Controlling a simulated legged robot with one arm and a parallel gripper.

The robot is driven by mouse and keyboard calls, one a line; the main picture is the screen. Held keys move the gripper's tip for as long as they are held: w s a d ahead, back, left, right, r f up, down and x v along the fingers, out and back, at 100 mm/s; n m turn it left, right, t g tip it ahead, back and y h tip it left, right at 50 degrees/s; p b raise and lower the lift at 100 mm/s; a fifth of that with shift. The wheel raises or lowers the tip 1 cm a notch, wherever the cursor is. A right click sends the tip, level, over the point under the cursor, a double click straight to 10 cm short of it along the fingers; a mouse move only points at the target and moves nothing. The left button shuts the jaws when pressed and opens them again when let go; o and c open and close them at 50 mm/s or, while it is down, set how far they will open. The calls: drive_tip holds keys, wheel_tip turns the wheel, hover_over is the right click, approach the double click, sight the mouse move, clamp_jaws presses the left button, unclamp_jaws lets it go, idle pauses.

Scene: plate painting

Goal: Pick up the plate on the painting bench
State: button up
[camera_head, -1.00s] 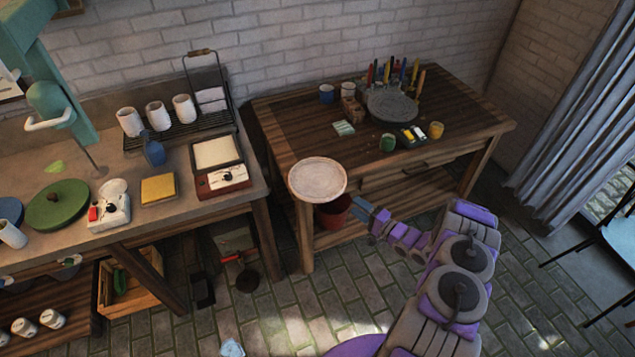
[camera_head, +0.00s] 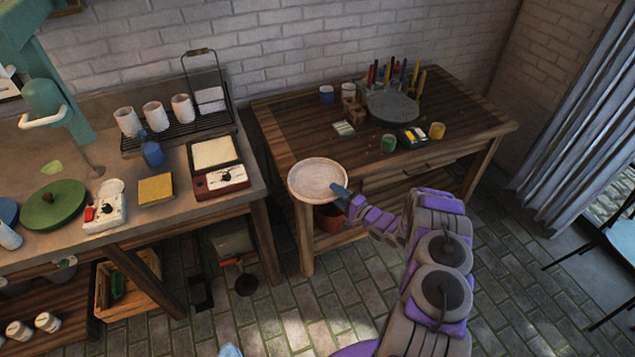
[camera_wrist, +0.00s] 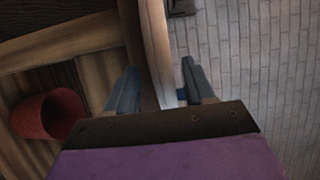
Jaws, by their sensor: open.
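The plate (camera_head: 317,177) is pale, round and shallow. It lies at the front left corner of the wooden painting bench (camera_head: 290,131), its rim reaching past the bench edge. My gripper (camera_head: 340,190) is at the plate's right front rim in the head view; whether it touches cannot be told. In the wrist view my gripper (camera_wrist: 157,85) has its two blue-grey fingers spread apart. A light upright strip, perhaps the bench leg, shows between and beyond them. The plate cannot be made out in the wrist view.
A red bucket (camera_head: 328,217) stands on the bench's lower shelf, also in the wrist view (camera_wrist: 47,114). A grey turntable (camera_head: 392,107), brushes and cups stand at the back of the bench. A second workbench (camera_head: 222,205) is to the left.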

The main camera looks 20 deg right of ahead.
clamp_jaws()
idle(0.4)
